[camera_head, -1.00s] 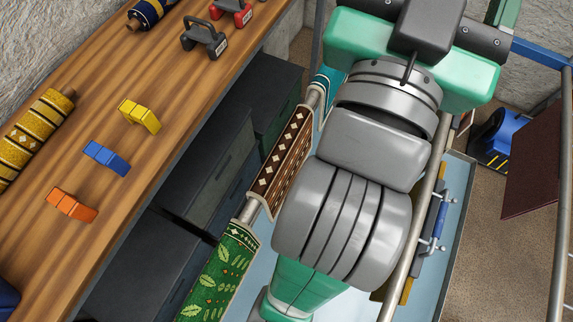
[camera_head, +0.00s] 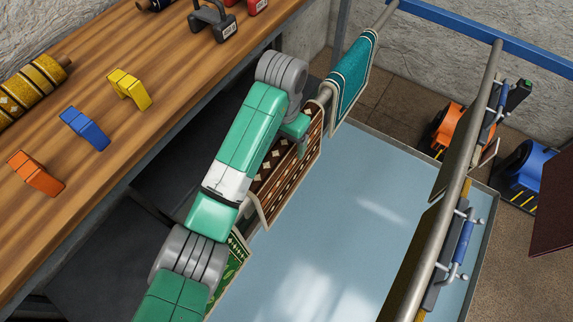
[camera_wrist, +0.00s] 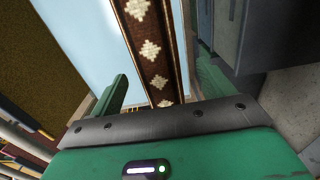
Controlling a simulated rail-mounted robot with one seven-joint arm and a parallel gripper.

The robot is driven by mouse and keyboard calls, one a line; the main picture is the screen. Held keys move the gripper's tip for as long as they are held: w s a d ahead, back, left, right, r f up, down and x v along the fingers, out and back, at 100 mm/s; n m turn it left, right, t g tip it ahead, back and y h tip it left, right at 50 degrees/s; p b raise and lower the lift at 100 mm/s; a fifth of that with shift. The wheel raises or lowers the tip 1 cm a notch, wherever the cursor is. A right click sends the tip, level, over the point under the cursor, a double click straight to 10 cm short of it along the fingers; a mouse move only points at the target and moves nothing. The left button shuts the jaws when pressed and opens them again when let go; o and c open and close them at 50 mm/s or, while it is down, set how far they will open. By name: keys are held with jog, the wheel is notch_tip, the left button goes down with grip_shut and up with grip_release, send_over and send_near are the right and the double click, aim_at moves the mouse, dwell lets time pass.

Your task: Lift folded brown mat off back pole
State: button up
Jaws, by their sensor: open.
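The folded brown mat (camera_head: 313,152) with pale diamonds hangs over the back pole (camera_head: 384,16) in the head view, between a teal mat and a green mat. My arm hides part of it. My gripper (camera_head: 298,130) is at the upper part of the brown mat, near the pole. In the wrist view my gripper (camera_wrist: 162,88) is open, with one green finger on each side of the brown mat (camera_wrist: 152,45). The mat passes between the fingers, with a gap on both sides. I cannot tell whether the finger tips touch it.
The teal mat (camera_head: 352,85) hangs just beyond the brown one; the green mat (camera_head: 234,265) hangs on the near side, partly behind my arm. A wooden bench (camera_head: 110,150) with coloured blocks runs along the left. A front pole (camera_head: 462,150) stands right of the blue basin (camera_head: 330,215).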

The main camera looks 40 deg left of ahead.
notch_tip(320, 180, down, 5)
jog(key=shift+w+f, duration=0.1)
jog(key=shift+f, duration=0.1)
jog(key=shift+c, duration=0.4)
grip_shut()
jog(key=shift+r, duration=0.1)
